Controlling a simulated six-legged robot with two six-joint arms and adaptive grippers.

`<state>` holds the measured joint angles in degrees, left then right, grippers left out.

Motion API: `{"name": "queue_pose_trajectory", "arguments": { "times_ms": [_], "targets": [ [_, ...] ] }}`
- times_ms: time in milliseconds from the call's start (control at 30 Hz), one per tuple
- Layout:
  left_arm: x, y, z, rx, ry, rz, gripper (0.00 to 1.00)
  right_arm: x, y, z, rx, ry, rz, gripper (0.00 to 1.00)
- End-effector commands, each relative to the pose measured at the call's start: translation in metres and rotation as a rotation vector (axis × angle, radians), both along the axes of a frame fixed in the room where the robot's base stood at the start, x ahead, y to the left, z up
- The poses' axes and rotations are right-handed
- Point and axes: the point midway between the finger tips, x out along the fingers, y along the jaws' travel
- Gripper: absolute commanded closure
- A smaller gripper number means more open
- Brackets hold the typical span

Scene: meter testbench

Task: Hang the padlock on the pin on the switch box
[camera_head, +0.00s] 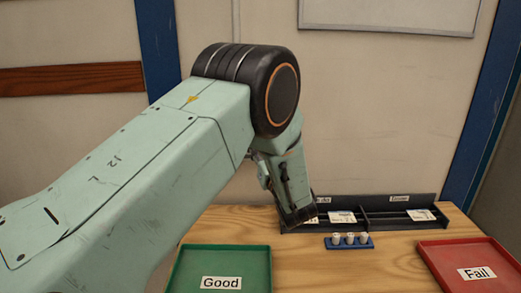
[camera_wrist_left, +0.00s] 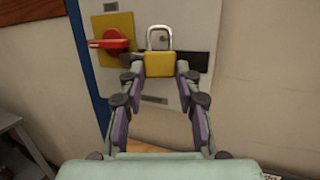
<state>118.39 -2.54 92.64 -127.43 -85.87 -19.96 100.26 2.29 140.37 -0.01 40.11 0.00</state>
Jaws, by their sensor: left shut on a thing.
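In the left wrist view, my left gripper (camera_wrist_left: 160,73) is shut on a yellow padlock (camera_wrist_left: 159,64), gripping its body from both sides. The padlock is upright with its silver shackle pointing up. Behind it is the switch box (camera_wrist_left: 198,62), a pale panel on the wall with a red rotary handle (camera_wrist_left: 117,41) on a yellow plate, left of the padlock. I cannot make out the pin, and cannot tell whether the shackle touches the box. In the head view my left arm reaches in from the left; its gripper, the padlock and the switch box are not clearly visible. My right gripper is not in view.
In the head view, a wooden table (camera_head: 315,265) holds a green "Good" tray (camera_head: 262,254), a red "Fail" tray (camera_head: 440,245), a dark divided rack (camera_head: 350,203) with labelled cards, and a small blue holder (camera_head: 350,245) with white pieces. The wall rises behind.

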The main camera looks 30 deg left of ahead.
Motion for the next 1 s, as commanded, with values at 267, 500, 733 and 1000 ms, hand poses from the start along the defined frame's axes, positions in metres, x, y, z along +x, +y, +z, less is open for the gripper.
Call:
{"name": "queue_pose_trajectory", "arguments": {
  "times_ms": [267, 500, 733, 1000],
  "targets": [
    [0.01, 0.007, 0.0, 0.0, -0.003, 0.002, 1.0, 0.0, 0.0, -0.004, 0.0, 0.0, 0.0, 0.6],
    [0.019, 0.012, 0.0, -0.001, -0.002, 0.001, 1.0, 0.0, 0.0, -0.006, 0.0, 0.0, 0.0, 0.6],
    [0.027, 0.017, -0.002, 0.0, -0.003, 0.002, 1.0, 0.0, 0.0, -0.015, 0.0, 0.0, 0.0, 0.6],
    [0.032, 0.02, -0.004, 0.001, -0.002, 0.001, 1.0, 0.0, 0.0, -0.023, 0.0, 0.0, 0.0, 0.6]
  ]
}}
